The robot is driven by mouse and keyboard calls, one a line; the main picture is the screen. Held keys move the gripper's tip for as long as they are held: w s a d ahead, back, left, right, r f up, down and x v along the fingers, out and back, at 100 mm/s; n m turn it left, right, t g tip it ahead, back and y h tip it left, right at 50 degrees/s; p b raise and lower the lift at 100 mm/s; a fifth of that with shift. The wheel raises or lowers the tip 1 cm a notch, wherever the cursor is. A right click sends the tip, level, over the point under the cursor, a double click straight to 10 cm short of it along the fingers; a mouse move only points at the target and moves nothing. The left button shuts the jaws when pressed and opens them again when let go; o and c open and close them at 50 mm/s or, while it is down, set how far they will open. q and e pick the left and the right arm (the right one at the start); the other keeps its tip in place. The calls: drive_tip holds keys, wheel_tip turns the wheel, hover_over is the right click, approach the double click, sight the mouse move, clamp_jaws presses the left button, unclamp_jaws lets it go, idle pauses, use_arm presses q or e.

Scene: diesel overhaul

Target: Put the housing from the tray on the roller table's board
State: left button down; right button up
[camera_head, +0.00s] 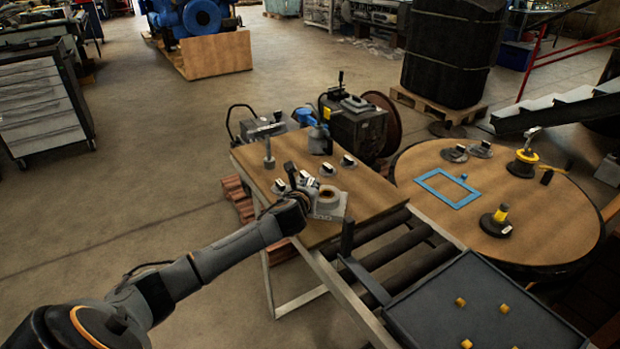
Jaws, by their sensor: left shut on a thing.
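The housing (329,206) is a light grey block with a round, brown-rimmed bore, at the near edge of the wooden board (372,190) on the roller table. My left gripper (311,189) reaches in from the left and is shut on the housing's left side. The housing looks upright and on or just above the board; I cannot tell whether it touches. The dark tray (440,318) at the bottom right holds several small yellow blocks and no housing. My right gripper is not in view.
Bare rollers (395,262) lie between board and tray. A round table (560,215) with a blue frame (448,188) is at right.

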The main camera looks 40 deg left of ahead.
use_arm(q)
drive_tip(key=shift+r, duration=0.3)
drive_tip(key=c, duration=1.5)
unclamp_jaws()
drive_tip(key=shift+f, duration=0.3)
drive_tip(key=shift+o, duration=0.8)
drive_tip(key=shift+s, duration=0.1)
drive_tip(key=shift+d+r, duration=0.1)
drive_tip(key=shift+s, duration=0.1)
drive_tip(key=v, duration=1.1)
drive_tip(key=shift+s+d+r, duration=0.2)
drive_tip(key=shift+s, duration=0.1)
